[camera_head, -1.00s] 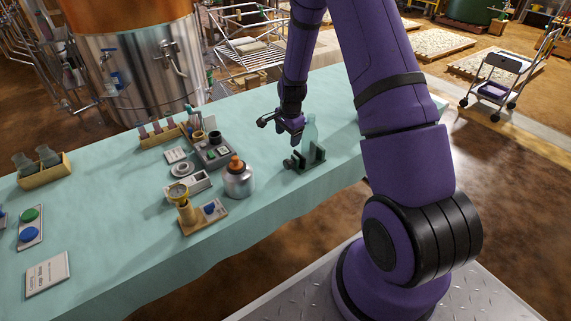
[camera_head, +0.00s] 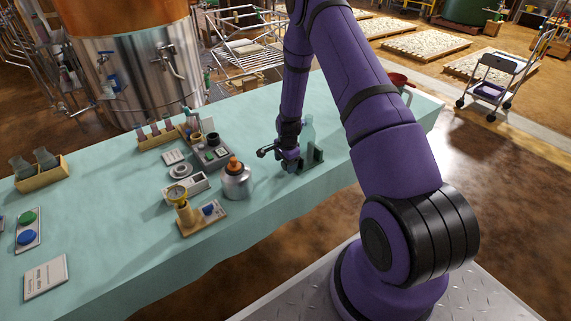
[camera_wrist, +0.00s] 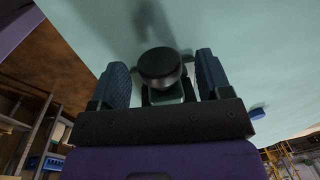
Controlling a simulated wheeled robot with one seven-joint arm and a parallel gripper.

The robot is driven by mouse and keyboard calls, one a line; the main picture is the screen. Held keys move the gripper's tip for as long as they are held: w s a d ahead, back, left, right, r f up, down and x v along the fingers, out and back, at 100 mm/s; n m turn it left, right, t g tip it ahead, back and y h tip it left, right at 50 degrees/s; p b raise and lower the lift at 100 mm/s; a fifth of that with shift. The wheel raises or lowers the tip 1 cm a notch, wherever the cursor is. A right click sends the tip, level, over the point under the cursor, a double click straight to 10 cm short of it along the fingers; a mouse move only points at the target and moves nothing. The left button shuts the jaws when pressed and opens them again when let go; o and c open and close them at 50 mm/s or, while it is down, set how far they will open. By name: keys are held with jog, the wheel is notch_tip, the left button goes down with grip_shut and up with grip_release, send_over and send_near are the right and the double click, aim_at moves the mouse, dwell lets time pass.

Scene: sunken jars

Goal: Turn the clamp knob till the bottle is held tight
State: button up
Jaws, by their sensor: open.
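The green clamp (camera_head: 316,155) stands on the bench with the pale, see-through bottle (camera_head: 309,130) upright in it, partly behind my arm. My gripper (camera_head: 290,166) is down at the clamp's left side and hides its knob in the head view. In the wrist view the dark round knob (camera_wrist: 160,66) sits between the two blue-grey fingers of my gripper (camera_wrist: 163,72). The fingers are open, with a narrow gap showing on each side of the knob. Whether the bottle is held tight cannot be told.
On the pale green bench (camera_head: 120,220), a metal jar with an orange top (camera_head: 236,180) and a wooden stand with a yellow dial (camera_head: 183,205) are left of the clamp. A grey box of controls (camera_head: 209,151) lies farther back. The bench front between jar and clamp is clear.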

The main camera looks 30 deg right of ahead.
jog(key=shift+f, duration=0.4)
jog(key=c, duration=0.9)
jog(key=t, duration=0.4)
jog(key=shift+s+d+f, duration=0.1)
jog(key=shift+s, duration=0.2)
jog(key=shift+s+f+t, duration=0.1)
jog(key=shift+t, duration=2.4)
